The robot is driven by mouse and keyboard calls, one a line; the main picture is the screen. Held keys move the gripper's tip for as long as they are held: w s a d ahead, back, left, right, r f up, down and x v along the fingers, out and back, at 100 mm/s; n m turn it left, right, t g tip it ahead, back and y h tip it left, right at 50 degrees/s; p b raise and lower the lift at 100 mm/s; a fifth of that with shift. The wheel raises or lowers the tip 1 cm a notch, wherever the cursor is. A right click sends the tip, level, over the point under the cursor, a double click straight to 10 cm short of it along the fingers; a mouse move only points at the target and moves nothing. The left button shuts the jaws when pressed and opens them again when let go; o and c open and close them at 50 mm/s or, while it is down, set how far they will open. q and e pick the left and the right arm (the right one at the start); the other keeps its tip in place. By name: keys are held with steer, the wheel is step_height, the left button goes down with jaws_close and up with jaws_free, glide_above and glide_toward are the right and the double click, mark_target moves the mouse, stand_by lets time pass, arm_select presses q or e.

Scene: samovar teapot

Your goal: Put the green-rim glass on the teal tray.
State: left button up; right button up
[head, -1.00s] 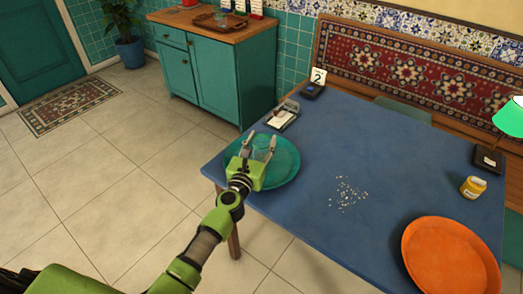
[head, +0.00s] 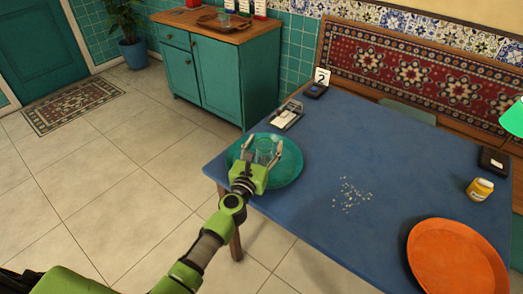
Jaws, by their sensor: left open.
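The teal tray (head: 292,169) lies at the left corner of the blue table. A clear glass (head: 264,151) stands upright on it; its rim colour is too small to make out. My left gripper (head: 264,150) is open over the tray, its two fingers on either side of the glass. I cannot tell whether a finger touches it. My right gripper is not in view.
An orange tray (head: 455,262) lies at the table's near right, with a yellow jar (head: 480,189) behind it. Crumbs (head: 351,194) lie mid-table. A clipboard-like item (head: 287,115) and a number 2 card (head: 322,77) stand behind the teal tray. A teal cabinet (head: 225,75) stands beyond.

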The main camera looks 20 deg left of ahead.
arm_select(q)
steer(key=s, duration=1.1)
steer(key=shift+s+a+r, duration=0.1)
steer(key=shift+s+r, duration=0.05)
steer(key=shift+s, duration=0.35)
stand_by(1.3)
